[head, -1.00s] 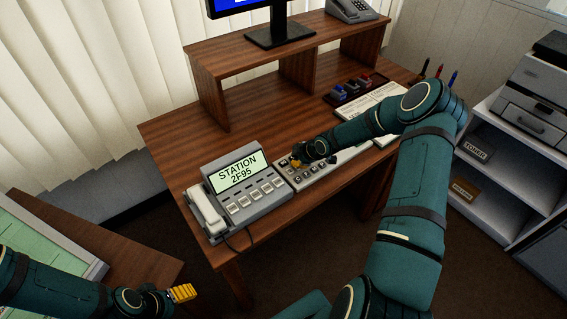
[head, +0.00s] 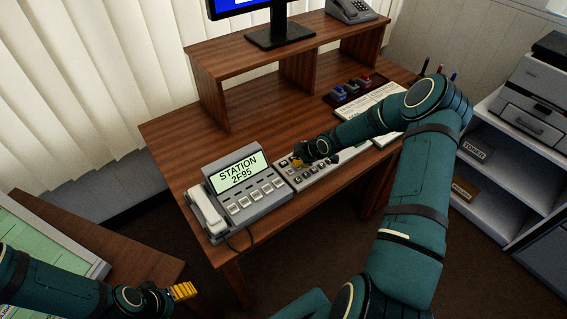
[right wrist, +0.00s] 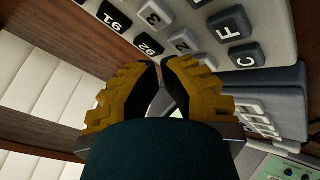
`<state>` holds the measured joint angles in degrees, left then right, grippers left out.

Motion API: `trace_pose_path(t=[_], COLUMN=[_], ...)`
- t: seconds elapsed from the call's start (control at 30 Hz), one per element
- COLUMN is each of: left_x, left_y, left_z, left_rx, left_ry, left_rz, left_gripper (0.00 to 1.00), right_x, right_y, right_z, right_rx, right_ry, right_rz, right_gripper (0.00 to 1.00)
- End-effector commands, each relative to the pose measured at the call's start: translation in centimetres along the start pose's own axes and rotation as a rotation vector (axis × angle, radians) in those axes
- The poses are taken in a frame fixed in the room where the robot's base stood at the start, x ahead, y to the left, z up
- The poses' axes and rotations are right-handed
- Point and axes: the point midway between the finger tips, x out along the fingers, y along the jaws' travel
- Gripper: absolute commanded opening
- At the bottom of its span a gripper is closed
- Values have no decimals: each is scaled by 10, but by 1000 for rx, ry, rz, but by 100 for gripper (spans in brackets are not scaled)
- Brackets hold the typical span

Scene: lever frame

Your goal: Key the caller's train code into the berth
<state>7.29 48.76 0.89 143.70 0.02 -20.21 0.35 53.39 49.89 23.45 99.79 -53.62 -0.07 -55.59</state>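The grey desk phone (head: 240,192) stands on the wooden desk, and its lit screen (head: 238,172) reads "STATION 2F95". To its right lies the grey key panel (head: 314,177). My right gripper (head: 298,158) is over the panel's far left part. In the right wrist view its yellow fingers (right wrist: 160,64) are closed together at the tips, with nothing seen between them. Their tips are near keys such as "2" (right wrist: 184,41), "3" (right wrist: 153,14) and "F" (right wrist: 231,24); I cannot tell whether they touch one. My left gripper (head: 184,291) is shut and empty at lower left.
A monitor (head: 278,36) and another phone (head: 351,10) stand on the raised shelf (head: 215,60). A paper sheet (head: 365,105) and small stamps (head: 351,88) lie behind my right arm. A printer (head: 540,100) stands at right. The desk left of the phone is clear.

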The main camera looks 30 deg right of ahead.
Motion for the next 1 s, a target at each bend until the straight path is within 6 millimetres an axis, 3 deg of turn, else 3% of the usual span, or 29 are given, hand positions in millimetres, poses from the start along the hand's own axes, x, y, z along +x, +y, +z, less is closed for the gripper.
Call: trace_pose_path(t=[0.37, 1.0], left_x=[-3, 3], left_y=[1, -1], left_z=[0, 0], left_rx=[0, 0], left_ry=[0, 0], left_rz=[0, 0], left_gripper=[69, 69], right_x=[-21, -14], right_y=[-23, -27], right_z=[15, 19], right_rx=[0, 1], right_ry=[-1, 0], right_rz=[-1, 0], right_gripper=[0, 0])
